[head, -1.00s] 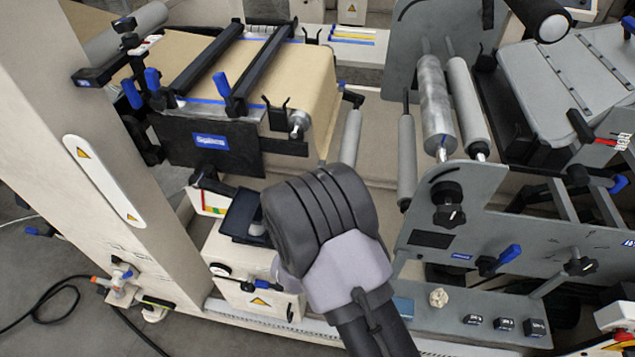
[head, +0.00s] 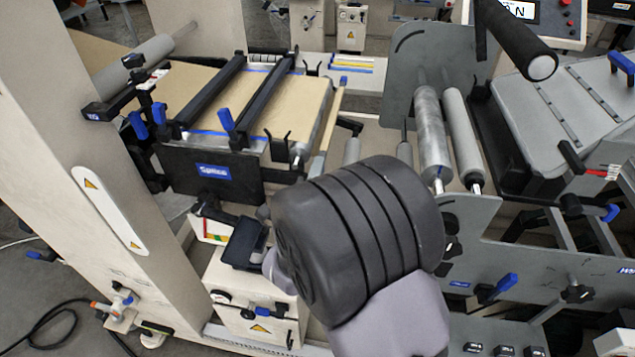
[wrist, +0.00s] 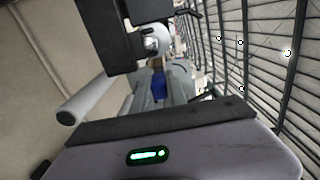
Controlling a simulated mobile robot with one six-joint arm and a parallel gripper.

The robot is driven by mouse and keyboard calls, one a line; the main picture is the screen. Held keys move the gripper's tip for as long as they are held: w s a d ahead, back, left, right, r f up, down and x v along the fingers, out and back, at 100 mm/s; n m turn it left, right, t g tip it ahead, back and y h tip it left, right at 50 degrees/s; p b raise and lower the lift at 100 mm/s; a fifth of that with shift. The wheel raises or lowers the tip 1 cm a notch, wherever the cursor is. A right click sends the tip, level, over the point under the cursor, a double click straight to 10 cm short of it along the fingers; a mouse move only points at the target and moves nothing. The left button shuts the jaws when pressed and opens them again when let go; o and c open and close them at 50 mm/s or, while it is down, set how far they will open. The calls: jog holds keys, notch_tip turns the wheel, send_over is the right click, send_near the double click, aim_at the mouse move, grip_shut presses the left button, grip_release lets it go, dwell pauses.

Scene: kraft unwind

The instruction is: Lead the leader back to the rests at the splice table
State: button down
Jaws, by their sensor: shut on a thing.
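The splice table (head: 215,170) is at upper left in the head view, with brown kraft web (head: 300,100) across its top under two black bars. Black forked rests (head: 279,148) stand at its right end. A narrow tan strip (head: 327,130) shows just beyond that end; I take it for the leader. My dark wrist covers my jaws in the head view. In the wrist view my gripper (wrist: 162,84) is shut, with something blue and a little brown by its fingertips. The held part is mostly hidden; I take it for the leader. A silver roller end (wrist: 155,40) is just ahead.
A black plate (wrist: 108,32) is close above my fingers in the wrist view. A grey roller (wrist: 90,102) lies at left. A white column (head: 75,130) stands left.

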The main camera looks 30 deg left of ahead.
notch_tip(320, 180, up, 9)
jog(key=shift+p, duration=0.75)
jog(key=shift+a, duration=0.1)
jog(key=shift+s+a+r+b, duration=0.15)
jog(key=shift+s+a+b, duration=0.15)
jog(key=shift+a, duration=0.55)
jog(key=shift+s+a+r+b, duration=0.2)
jog(key=shift+s+a, duration=0.1)
jog(key=shift+a, duration=0.55)
jog(key=shift+s+a+r+b, duration=0.1)
jog(key=shift+s+a+b, duration=0.2)
jog(key=shift+a, duration=0.55)
jog(key=a, duration=0.2)
jog(key=s+a+b, duration=0.1)
jog(key=a, duration=0.1)
jog(key=shift+s+a+r, duration=0.1)
jog(key=shift+s+r, duration=0.05)
jog(key=shift+r, duration=0.05)
jog(key=shift+f+b, duration=0.25)
jog(key=shift+b, duration=0.75)
jog(key=shift+r, duration=0.1)
